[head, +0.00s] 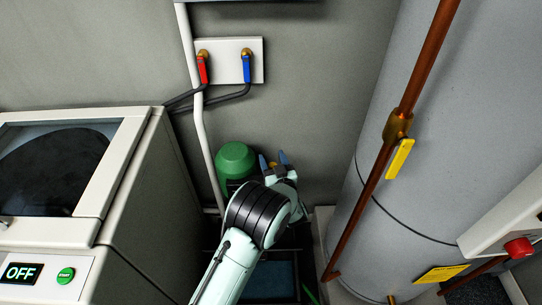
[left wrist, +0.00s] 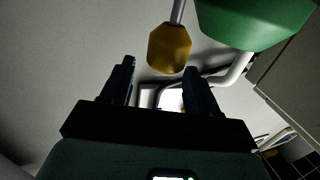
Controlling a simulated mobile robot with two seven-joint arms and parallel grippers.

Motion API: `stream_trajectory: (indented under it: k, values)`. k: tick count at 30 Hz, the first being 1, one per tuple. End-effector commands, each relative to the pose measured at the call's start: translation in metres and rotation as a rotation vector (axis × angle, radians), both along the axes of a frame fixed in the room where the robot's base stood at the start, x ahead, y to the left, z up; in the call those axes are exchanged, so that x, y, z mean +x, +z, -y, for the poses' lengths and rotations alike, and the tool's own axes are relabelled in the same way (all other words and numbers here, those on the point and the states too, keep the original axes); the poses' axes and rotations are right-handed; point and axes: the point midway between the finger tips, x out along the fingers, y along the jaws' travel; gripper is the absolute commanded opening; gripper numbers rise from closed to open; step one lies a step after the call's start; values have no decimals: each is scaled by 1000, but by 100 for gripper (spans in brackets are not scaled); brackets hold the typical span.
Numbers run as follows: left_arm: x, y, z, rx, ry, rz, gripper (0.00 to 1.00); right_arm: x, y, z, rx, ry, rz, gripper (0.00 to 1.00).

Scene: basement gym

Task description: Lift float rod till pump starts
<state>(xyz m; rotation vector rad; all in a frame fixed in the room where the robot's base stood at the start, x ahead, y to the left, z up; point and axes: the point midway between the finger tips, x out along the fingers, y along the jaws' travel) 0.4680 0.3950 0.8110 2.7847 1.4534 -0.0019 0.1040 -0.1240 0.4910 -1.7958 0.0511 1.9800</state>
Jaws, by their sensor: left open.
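The float rod (left wrist: 178,12) is a thin grey rod at the top of the left wrist view, with a yellow float (left wrist: 169,47) on its end. My left gripper (left wrist: 160,68) is open, and its two dark fingers point toward the float. The float appears just past the fingertips, not clearly between them. In the head view my left gripper (head: 273,159) is by the back wall, and a small yellow piece shows between its fingers; the rod cannot be made out there. The green pump (head: 236,161) stands just left of the gripper and also shows in the left wrist view (left wrist: 255,22).
A white machine (head: 142,205) with an OFF display (head: 20,273) stands at the left. A large grey tank (head: 430,120) with a copper pipe (head: 375,175) fills the right. A white pipe (head: 200,135) runs down the wall. A dark pit lies under my left arm.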

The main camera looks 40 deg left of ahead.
Motion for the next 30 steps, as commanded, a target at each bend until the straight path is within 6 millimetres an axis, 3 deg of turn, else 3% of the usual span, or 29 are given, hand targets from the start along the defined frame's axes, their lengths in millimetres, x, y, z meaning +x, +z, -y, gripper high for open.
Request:
stream_trajectory:
  k: [9, 15, 30]
  values:
    - [-41, 0, 60, -1, -5, -2, 60, -2, 5, 0, 1, 1, -7, 38]
    - [-59, 0, 85, -1, -2, -1, 60, -3, 6, 0, 1, 2, -9, 38]
    - [-66, 0, 94, 0, 0, 0, 60, -3, 6, 0, 2, 2, -10, 38]
